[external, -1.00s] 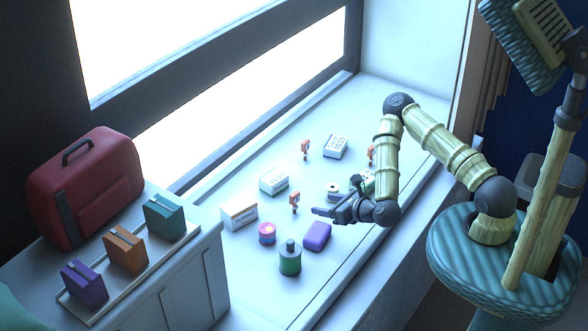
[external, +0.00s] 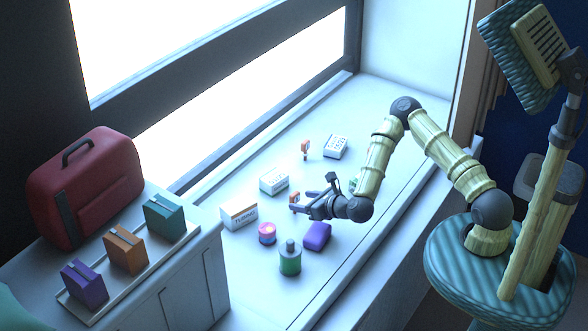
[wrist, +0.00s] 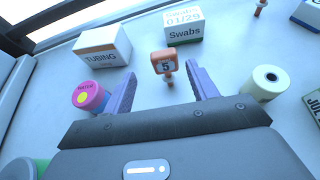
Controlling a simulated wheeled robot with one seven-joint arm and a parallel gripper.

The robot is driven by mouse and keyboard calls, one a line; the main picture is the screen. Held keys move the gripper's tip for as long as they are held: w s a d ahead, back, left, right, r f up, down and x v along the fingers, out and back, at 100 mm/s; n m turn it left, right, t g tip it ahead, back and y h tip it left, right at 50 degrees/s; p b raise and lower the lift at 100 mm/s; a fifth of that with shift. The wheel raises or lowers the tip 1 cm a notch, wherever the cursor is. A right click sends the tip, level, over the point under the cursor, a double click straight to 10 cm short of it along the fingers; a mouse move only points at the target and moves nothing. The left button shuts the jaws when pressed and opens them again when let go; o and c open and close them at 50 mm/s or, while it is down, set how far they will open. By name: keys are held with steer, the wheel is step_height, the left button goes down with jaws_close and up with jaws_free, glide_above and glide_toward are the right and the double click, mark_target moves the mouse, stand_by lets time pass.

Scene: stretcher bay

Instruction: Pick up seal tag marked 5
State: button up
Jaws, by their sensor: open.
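In the external view the tag (external: 294,197) is partly hidden by my gripper. My gripper (external: 301,202) is open, low over the sill, its fingers pointing at the tag. In the wrist view both fingers of my gripper (wrist: 162,80) show, spread apart with nothing held between them.
Around the tag are a tubing box (wrist: 103,48), a swabs box (wrist: 184,27), a pink water tin (wrist: 90,95) and a white roll (wrist: 268,82). Another orange tag (external: 305,149) stands farther back.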

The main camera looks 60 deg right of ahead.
mark_target(297, 199)
steer(key=shift+x, duration=0.9)
steer(key=x, duration=0.2)
steer(key=p+x, duration=0.1)
steer(key=x, duration=0.1)
steer(key=shift+d+p, duration=0.3)
steer(key=shift+d, duration=0.05)
steer(key=shift+w+f, duration=0.35)
steer(key=shift+w, duration=0.15)
steer(key=c, duration=1)
